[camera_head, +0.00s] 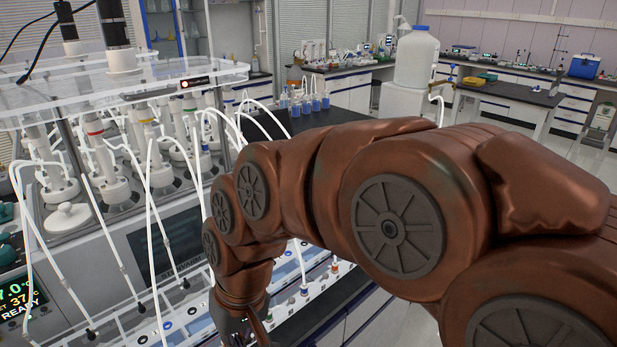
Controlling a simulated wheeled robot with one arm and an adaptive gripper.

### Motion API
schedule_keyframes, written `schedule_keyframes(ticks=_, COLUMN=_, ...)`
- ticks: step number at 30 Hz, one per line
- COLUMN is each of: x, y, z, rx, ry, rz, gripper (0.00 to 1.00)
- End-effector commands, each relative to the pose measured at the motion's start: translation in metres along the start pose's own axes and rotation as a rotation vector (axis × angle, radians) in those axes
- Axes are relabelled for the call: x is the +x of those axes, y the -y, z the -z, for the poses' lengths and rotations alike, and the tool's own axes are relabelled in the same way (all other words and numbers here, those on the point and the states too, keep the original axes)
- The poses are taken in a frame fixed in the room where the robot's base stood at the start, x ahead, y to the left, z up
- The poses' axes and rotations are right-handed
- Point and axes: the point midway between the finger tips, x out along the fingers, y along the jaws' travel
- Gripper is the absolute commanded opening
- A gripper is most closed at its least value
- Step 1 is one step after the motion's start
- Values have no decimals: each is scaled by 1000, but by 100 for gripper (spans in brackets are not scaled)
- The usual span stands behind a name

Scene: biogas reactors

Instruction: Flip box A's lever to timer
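I cannot make out box A or its lever for certain in the head view; my arm or the lower frame edge may hide them. My copper-coloured arm crosses the right half and bends down to my gripper (243,334) at the bottom edge. The gripper is dark and partly cut off, and its fingertips are not clear. It is beside the front of the reactor bench, near a pale strip with small round fittings (304,291).
Reactor vessels (105,165) with white tubes stand at left under a clear shelf (60,90). A small black labelled module (196,83) sits on the shelf edge. A display (22,296) reads READY. Blue-liquid bottles (305,105) stand behind on a dark bench. Floor shows at far right.

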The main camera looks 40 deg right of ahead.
Motion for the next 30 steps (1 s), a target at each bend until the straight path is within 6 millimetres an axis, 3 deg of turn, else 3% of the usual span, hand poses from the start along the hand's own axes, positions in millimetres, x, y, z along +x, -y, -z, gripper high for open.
schedule_keyframes(ticks=1, x=15, y=-1, z=29, rx=61, ry=-62, rz=60, gripper=0)
schedule_keyframes(ticks=2, x=14, y=-1, z=46, rx=97, ry=-100, rz=97, gripper=0)
schedule_keyframes(ticks=5, x=5, y=-9, z=101, rx=226, ry=-236, rz=216, gripper=0)
schedule_keyframes(ticks=8, x=-12, y=-33, z=154, rx=369, ry=-373, rz=335, gripper=0)
schedule_keyframes(ticks=11, x=-34, y=-75, z=198, rx=522, ry=-515, rz=450, gripper=0)
schedule_keyframes(ticks=14, x=-58, y=-136, z=232, rx=688, ry=-660, rz=559, gripper=0)
schedule_keyframes(ticks=15, x=-70, y=-164, z=242, rx=753, ry=-724, rz=601, gripper=0)
schedule_keyframes(ticks=18, x=-92, y=-235, z=253, rx=907, ry=-859, rz=691, gripper=0)
schedule_keyframes(ticks=21, x=-112, y=-299, z=250, rx=1034, ry=-978, rz=760, gripper=0)
schedule_keyframes(ticks=24, x=-126, y=-345, z=241, rx=1122, ry=-1060, rz=808, gripper=0)
schedule_keyframes(ticks=27, x=-133, y=-371, z=235, rx=1169, ry=-1105, rz=831, gripper=0)
schedule_keyframes(ticks=30, x=-136, y=-380, z=232, rx=1188, ry=-1122, rz=840, gripper=0)
